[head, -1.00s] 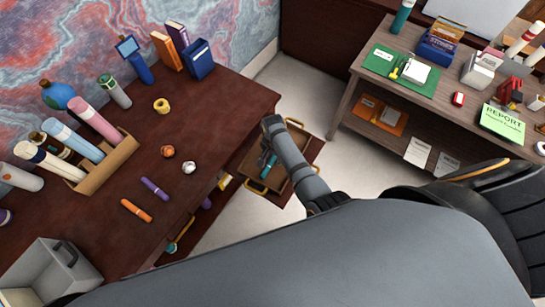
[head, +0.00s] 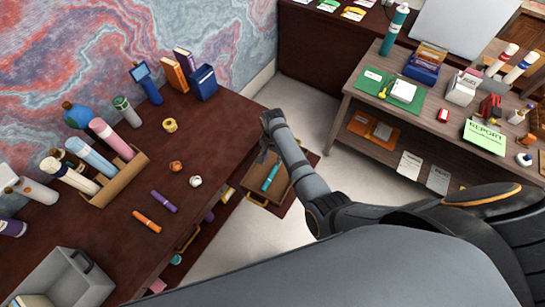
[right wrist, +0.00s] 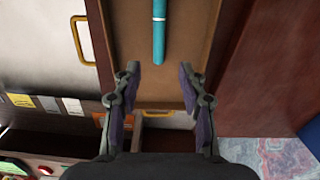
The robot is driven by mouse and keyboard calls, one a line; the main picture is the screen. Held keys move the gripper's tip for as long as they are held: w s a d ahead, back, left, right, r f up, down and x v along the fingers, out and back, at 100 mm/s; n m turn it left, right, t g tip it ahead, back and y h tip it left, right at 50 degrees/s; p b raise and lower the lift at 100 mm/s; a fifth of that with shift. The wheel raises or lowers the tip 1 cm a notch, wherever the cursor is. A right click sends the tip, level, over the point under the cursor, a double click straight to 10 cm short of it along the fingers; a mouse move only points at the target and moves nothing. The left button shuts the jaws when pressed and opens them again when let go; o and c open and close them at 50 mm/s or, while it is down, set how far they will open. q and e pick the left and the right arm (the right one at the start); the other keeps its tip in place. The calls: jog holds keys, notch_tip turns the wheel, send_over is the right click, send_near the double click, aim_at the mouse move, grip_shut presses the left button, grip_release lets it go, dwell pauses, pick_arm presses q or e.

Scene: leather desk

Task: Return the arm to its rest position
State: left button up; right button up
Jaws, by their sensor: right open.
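My right arm (head: 300,165) reaches over the gap beside the dark red desk. My right gripper (right wrist: 159,72) is open and empty in the right wrist view, its two fingers apart. An open drawer (head: 252,194) of the desk lies below it, and it also shows in the right wrist view (right wrist: 190,92). A teal marker (head: 270,178) lies in the drawer; in the right wrist view the marker (right wrist: 159,30) is just beyond the fingertips, not between them. In the head view the arm hides part of the drawer. My left gripper is not in view.
The desk (head: 110,230) holds an orange marker (head: 147,221), a purple marker (head: 164,201), crumpled balls, a tape roll (head: 170,125), a brown organizer (head: 118,182) and a grey box (head: 70,285). A side table (head: 350,92) stands at right. Pale floor (head: 320,130) lies between.

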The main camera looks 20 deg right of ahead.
jog(key=s+d+r+n+t, duration=0.2)
jog(key=s+d+r+n, duration=0.2)
jog(key=s+d, duration=0.5)
jog(key=s+r+n+t+h, duration=0.1)
jog(key=s+r+n+t, duration=0.1)
jog(key=s+r+n, duration=0.65)
jog(key=s+d+f+m+g+b, duration=0.15)
jog(key=f+b, duration=0.25)
jog(key=f, duration=1.1)
jog(key=s+d+f+m+b, duration=0.1)
jog(key=s+f+b, duration=0.2)
jog(key=f, duration=1.3)
pick_arm(q)
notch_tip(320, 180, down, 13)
jog(key=b, duration=0.6)
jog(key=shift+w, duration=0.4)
pick_arm(e)
jog(key=s+d+f+g, duration=0.1)
jog(key=s+f, duration=1.8)
jog(key=f, duration=0.3)
jog(key=shift+d+f, duration=0.15)
jog(key=shift+f, duration=0.25)
